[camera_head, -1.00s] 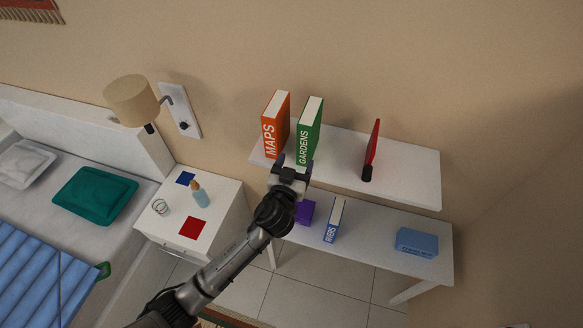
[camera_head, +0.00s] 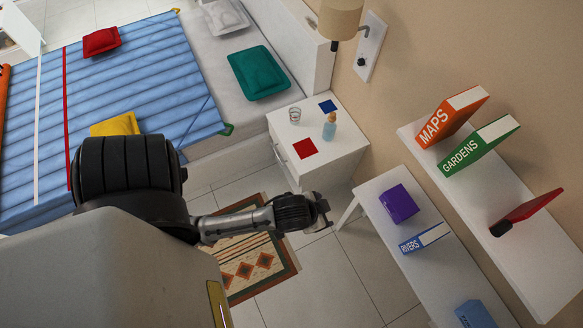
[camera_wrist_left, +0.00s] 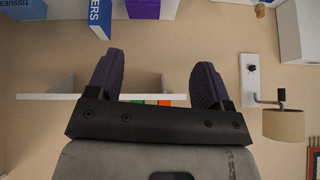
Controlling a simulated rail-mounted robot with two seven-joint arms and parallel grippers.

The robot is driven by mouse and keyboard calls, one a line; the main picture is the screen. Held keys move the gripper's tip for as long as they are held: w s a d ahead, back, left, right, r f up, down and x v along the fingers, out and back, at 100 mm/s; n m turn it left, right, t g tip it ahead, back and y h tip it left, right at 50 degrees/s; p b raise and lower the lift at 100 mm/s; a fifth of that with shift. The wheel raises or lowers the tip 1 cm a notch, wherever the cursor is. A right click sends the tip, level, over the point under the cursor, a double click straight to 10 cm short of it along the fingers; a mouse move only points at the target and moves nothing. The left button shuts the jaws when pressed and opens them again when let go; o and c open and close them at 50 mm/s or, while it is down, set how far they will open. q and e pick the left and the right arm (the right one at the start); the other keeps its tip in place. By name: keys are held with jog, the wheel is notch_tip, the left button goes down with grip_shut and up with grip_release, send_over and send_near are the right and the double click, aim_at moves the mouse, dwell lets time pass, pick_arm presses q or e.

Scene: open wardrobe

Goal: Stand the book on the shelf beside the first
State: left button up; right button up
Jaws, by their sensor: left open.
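The orange MAPS book (camera_head: 450,116) and the green GARDENS book (camera_head: 478,147) stand upright side by side near the left end of the white wall shelf (camera_head: 535,245), with a small gap between them. My left gripper (camera_head: 324,212) is open and empty, over the floor and well away from both books. In the left wrist view its two dark fingers (camera_wrist_left: 160,62) are spread with nothing between them. Beyond them the shelf edge shows with slivers of green (camera_wrist_left: 137,102) and orange (camera_wrist_left: 165,103). My right gripper is not in view.
Below, a white bench (camera_head: 378,205) holds a purple box (camera_head: 399,203), a blue RIVERS book (camera_head: 425,238) and a blue tissue box (camera_head: 474,314). A nightstand (camera_head: 345,155) with a bottle (camera_head: 329,126) and glass stands beside the bed.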

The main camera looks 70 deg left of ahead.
pick_arm(q)
jog(key=s+m+g+h, duration=0.1)
jog(key=s+m+g, duration=0.1)
jog(key=s, duration=0.7)
jog(key=shift+s+d+g, duration=0.3)
jog(key=shift+d+g, duration=0.05)
jog(key=shift+g, duration=0.15)
